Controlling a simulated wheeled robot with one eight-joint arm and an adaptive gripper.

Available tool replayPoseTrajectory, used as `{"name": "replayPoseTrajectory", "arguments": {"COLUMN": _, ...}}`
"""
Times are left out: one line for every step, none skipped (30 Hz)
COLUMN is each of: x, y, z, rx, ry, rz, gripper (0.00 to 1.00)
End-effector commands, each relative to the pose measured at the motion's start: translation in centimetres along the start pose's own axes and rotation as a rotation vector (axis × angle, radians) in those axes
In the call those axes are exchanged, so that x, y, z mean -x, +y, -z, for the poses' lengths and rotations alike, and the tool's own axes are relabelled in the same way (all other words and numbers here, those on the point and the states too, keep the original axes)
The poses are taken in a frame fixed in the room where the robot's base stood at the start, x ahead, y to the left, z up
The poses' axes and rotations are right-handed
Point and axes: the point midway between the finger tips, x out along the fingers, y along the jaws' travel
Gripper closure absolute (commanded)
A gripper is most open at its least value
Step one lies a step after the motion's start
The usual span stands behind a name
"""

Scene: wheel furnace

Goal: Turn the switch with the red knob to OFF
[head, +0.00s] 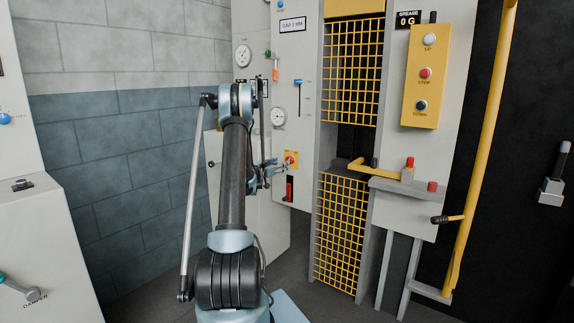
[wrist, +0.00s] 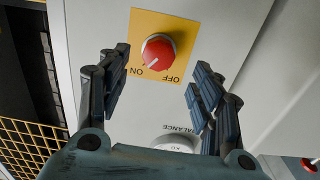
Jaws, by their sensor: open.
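The red knob (wrist: 158,48) sits on a yellow plate (wrist: 146,18) on a pale panel. In the wrist view the labels appear upside down, with ON at the lower left of the knob and OFF at the lower right. The knob's white mark points down-left, toward ON. My gripper (wrist: 161,62) is open, its dark fingers at either side of the knob in the picture; contact with it does not show. In the head view the yellow plate (head: 297,154) and red knob (head: 290,159) are just right of my gripper (head: 279,168).
A round white gauge (head: 278,117) and a blue-handled lever (head: 298,82) are above the knob. A red handle (head: 289,188) is just below it. To the right stand yellow mesh (head: 342,225), a yellow bar (head: 375,171) and a yellow button box (head: 424,105).

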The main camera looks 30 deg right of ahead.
Motion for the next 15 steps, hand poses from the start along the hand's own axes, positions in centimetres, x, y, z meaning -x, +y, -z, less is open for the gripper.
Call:
{"name": "replayPoseTrajectory", "arguments": {"x": -1.0, "y": 0.1, "z": 0.0, "rx": 0.0, "ry": 0.0, "rz": -0.002, "gripper": 0.41}}
{"name": "replayPoseTrajectory", "arguments": {"x": -1.6, "y": 0.1, "z": 0.0, "rx": 0.0, "ry": 0.0, "rz": -0.001, "gripper": 0.41}}
{"name": "replayPoseTrajectory", "arguments": {"x": -2.2, "y": 0.0, "z": 0.0, "rx": 0.0, "ry": 0.0, "rz": -0.001, "gripper": 0.41}}
{"name": "replayPoseTrajectory", "arguments": {"x": -2.7, "y": 0.0, "z": 0.0, "rx": 0.0, "ry": 0.0, "rz": -0.001, "gripper": 0.41}}
{"name": "replayPoseTrajectory", "arguments": {"x": -3.2, "y": 0.1, "z": 0.0, "rx": 0.0, "ry": 0.0, "rz": -0.001, "gripper": 0.41}}
{"name": "replayPoseTrajectory", "arguments": {"x": -3.9, "y": 0.1, "z": 0.0, "rx": 0.0, "ry": 0.0, "rz": -0.002, "gripper": 0.41}}
{"name": "replayPoseTrajectory", "arguments": {"x": -4.3, "y": 0.1, "z": 0.0, "rx": 0.0, "ry": 0.0, "rz": -0.002, "gripper": 0.41}}
{"name": "replayPoseTrajectory", "arguments": {"x": -4.7, "y": 0.1, "z": 0.0, "rx": 0.0, "ry": 0.0, "rz": -0.001, "gripper": 0.41}}
{"name": "replayPoseTrajectory", "arguments": {"x": -5.1, "y": 0.0, "z": 0.0, "rx": 0.0, "ry": 0.0, "rz": 0.0, "gripper": 0.41}}
{"name": "replayPoseTrajectory", "arguments": {"x": -5.5, "y": 0.0, "z": 0.0, "rx": 0.0, "ry": 0.0, "rz": 0.0, "gripper": 0.41}}
{"name": "replayPoseTrajectory", "arguments": {"x": -5.8, "y": 0.0, "z": 0.0, "rx": 0.0, "ry": 0.0, "rz": 0.0, "gripper": 0.41}}
{"name": "replayPoseTrajectory", "arguments": {"x": -6.1, "y": 0.0, "z": 0.0, "rx": 0.0, "ry": 0.0, "rz": 0.0, "gripper": 0.41}}
{"name": "replayPoseTrajectory", "arguments": {"x": -6.3, "y": 0.0, "z": 0.0, "rx": 0.0, "ry": 0.0, "rz": 0.0, "gripper": 0.41}}
{"name": "replayPoseTrajectory", "arguments": {"x": -6.5, "y": 0.0, "z": 0.0, "rx": 0.0, "ry": 0.0, "rz": 0.0, "gripper": 0.41}}
{"name": "replayPoseTrajectory", "arguments": {"x": -6.7, "y": 0.0, "z": 0.0, "rx": 0.0, "ry": 0.0, "rz": 0.0, "gripper": 0.41}}
